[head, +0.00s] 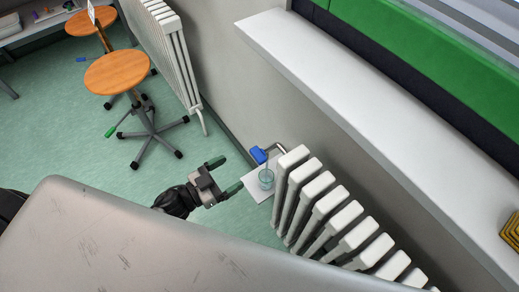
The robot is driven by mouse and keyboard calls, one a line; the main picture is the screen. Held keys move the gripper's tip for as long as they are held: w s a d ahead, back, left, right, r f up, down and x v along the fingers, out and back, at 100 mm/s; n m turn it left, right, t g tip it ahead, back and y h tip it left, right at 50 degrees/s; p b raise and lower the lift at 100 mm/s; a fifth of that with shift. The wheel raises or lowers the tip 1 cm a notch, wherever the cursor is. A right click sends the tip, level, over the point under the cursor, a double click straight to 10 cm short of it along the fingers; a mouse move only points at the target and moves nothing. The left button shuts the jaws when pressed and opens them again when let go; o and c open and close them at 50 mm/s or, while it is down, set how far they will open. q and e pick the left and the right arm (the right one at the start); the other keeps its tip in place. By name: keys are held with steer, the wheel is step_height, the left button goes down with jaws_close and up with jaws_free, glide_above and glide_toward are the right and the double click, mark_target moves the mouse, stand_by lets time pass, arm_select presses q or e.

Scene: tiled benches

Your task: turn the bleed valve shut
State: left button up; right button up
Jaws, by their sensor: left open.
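A clear cup (266,178) stands below the valve on a white sheet (255,190). My right gripper is not in view.
A white window ledge (350,110) runs above the radiator. Another radiator (165,50) stands along the wall farther back. Two wooden-topped stools (117,72) stand at upper left. Green floor (185,150) is clear between the stools and my left gripper.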

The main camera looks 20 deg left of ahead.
mark_target(254, 158)
arm_select(q)
steer(key=x, duration=0.3)
steer(key=shift+w+d+r, duration=0.15)
steer(key=shift+d, duration=0.05)
steer(key=x, duration=0.4)
steer(key=shift+w, duration=0.15)
steer(key=shift+w+d, duration=0.2)
steer(key=shift+w, duration=0.1)
steer(key=shift+w+d, duration=0.2)
steer(key=shift+w, duration=0.05)
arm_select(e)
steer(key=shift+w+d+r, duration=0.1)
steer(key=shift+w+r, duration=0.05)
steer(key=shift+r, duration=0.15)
arm_select(q)
steer(key=shift+c, duration=0.5)
steer(key=c, duration=0.8)
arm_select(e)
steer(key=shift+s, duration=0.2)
